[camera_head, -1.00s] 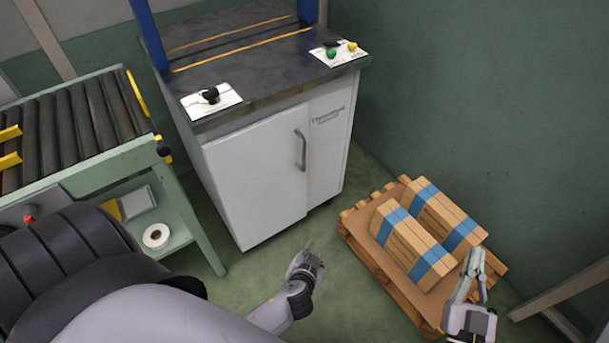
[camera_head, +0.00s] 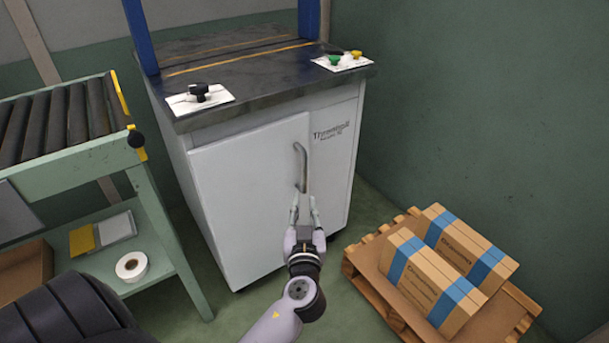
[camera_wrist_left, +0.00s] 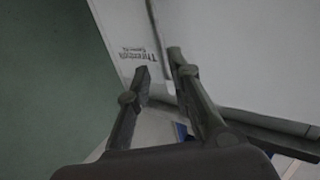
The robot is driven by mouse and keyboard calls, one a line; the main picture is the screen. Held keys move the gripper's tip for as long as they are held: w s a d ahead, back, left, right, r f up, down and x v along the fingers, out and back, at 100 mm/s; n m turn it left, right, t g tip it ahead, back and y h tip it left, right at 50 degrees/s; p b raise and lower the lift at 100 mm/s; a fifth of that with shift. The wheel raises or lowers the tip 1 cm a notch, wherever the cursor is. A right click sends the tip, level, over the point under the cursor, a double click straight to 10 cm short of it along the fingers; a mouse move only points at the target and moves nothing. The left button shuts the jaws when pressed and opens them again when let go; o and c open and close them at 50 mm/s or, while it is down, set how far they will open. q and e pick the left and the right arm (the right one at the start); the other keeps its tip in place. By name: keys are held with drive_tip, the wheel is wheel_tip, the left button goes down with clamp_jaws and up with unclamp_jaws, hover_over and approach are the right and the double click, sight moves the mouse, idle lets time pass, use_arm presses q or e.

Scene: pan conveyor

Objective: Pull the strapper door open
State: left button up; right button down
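The strapper door (camera_head: 245,190) is a white panel on the front of the strapper cabinet and looks shut. Its grey curved vertical handle (camera_head: 301,160) sits near the door's right edge. My left gripper (camera_head: 305,204) is in front of the door at the handle's lower end, fingers pointing up, one on either side. In the left wrist view the two fingertips (camera_wrist_left: 159,65) are apart, with the handle bar (camera_wrist_left: 155,35) running toward the gap between them. I cannot tell whether they touch it. The right gripper is out of view.
A wooden pallet (camera_head: 385,300) with strapped cardboard boxes (camera_head: 430,283) stands right of the cabinet. A green roller conveyor (camera_head: 60,165) with a tape roll (camera_head: 131,266) on its lower shelf is at left. Control panels (camera_head: 342,61) lie on the cabinet top.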

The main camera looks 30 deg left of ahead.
sight(305, 175)
use_arm(q)
drive_tip(key=b+x, duration=0.1)
drive_tip(key=x, duration=1.1)
clamp_jaws()
idle(0.3)
